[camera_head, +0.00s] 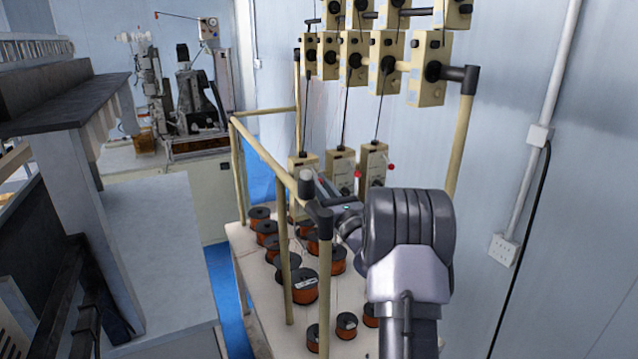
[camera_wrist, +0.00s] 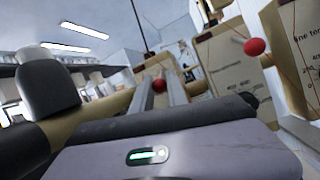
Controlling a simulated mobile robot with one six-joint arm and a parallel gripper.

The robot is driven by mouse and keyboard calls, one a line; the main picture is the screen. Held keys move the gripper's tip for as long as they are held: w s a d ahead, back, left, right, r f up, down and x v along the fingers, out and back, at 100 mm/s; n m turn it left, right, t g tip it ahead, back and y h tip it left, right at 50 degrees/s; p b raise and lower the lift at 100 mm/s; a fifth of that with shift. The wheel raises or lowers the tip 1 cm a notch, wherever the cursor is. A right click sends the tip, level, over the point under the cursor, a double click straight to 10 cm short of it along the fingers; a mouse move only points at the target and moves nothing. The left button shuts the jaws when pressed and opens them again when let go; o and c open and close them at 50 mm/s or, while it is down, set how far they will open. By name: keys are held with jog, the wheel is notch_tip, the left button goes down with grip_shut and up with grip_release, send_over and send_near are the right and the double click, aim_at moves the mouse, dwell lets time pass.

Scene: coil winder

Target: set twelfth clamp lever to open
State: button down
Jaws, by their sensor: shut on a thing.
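Beige clamp boxes stand in a row at the back of the reel table. Two levers with red ball ends show in the head view, one at the right box (camera_head: 391,167) and one at the middle box (camera_head: 357,174). My gripper (camera_head: 320,180) reaches toward the left box (camera_head: 303,166). In the wrist view a clamp lever's red ball (camera_wrist: 159,85) sits between the two grey fingers of my gripper (camera_wrist: 161,88), which are shut on it. A second red ball (camera_wrist: 254,46) stands free to the right. I cannot read which lever is the twelfth.
Beige frame rails and a black-capped post (camera_head: 318,222) stand close to my arm. Several orange wire spools (camera_head: 304,285) stand on the table (camera_head: 257,292) below. More beige boxes (camera_head: 428,68) hang above, with thin wires running down. A wall is at the right.

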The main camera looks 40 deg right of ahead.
jog(key=shift+r+p, duration=0.15)
jog(key=shift+p, duration=0.15)
jog(key=r+g+p, duration=0.1)
jog(key=p, duration=0.3)
jog(key=shift+s+r, duration=0.15)
jog(key=r+g+p, duration=0.1)
jog(key=p, duration=0.4)
jog(key=shift+s+r+g+p, duration=0.1)
jog(key=shift+g+p, duration=0.2)
jog(key=shift+g, duration=0.1)
jog(key=g+p, duration=0.1)
jog(key=p, duration=0.2)
jog(key=r+g+p, duration=0.1)
jog(key=p, duration=0.3)
jog(key=shift+m+g+y, duration=0.3)
jog(key=shift+y, duration=0.1)
jog(key=g+p, duration=0.1)
jog(key=p, duration=0.2)
jog(key=g+p, duration=0.1)
jog(key=p, duration=0.1)
jog(key=shift+r+p, duration=0.35)
jog(key=shift+p, duration=0.05)
jog(key=g+p, duration=0.2)
jog(key=p, duration=0.1)
jog(key=shift+r+p, duration=0.1)
jog(key=shift+p, duration=0.3)
jog(key=shift+g+y+p, duration=0.3)
jog(key=shift+y+p, duration=0.1)
jog(key=shift+p, duration=0.1)
